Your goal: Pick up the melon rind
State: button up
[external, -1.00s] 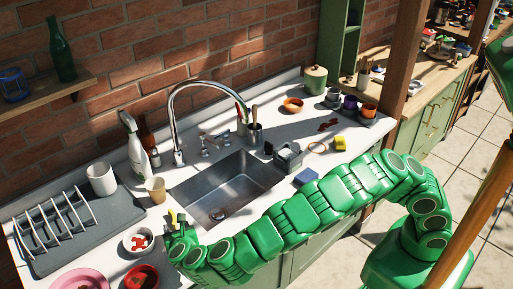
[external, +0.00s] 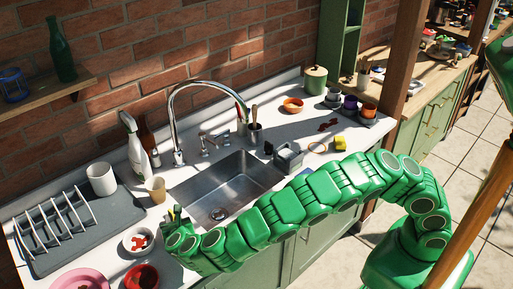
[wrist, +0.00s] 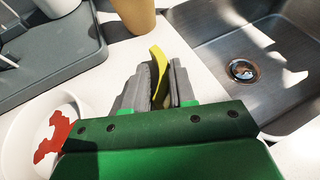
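The melon rind looks like a curved yellow strip (wrist: 157,62) in the wrist view. It stands up between the two grey fingers of my gripper (wrist: 162,82), which are closed against its sides; its lower part is hidden between them. In the external view my gripper (external: 172,216) is by the counter's front, left of the sink and right of a white bowl. The rind is hard to make out there.
The white bowl (external: 139,240) holding a red piece stands close left of my gripper. A tan cup (external: 156,190) is just behind. The steel sink (external: 205,195) lies right. A red bowl (external: 142,277) and pink plate (external: 80,281) are front left.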

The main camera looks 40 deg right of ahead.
aim_at(174, 219)
grip_shut()
notch_tip(174, 219, up, 4)
jog(key=shift+s+f, duration=0.1)
jog(key=shift+f, duration=0.1)
jog(key=s+d+r, duration=0.9)
jog(key=s, duration=0.1)
jog(key=shift+s+r, duration=0.2)
jog(key=shift+s, duration=0.05)
dwell(0.4)
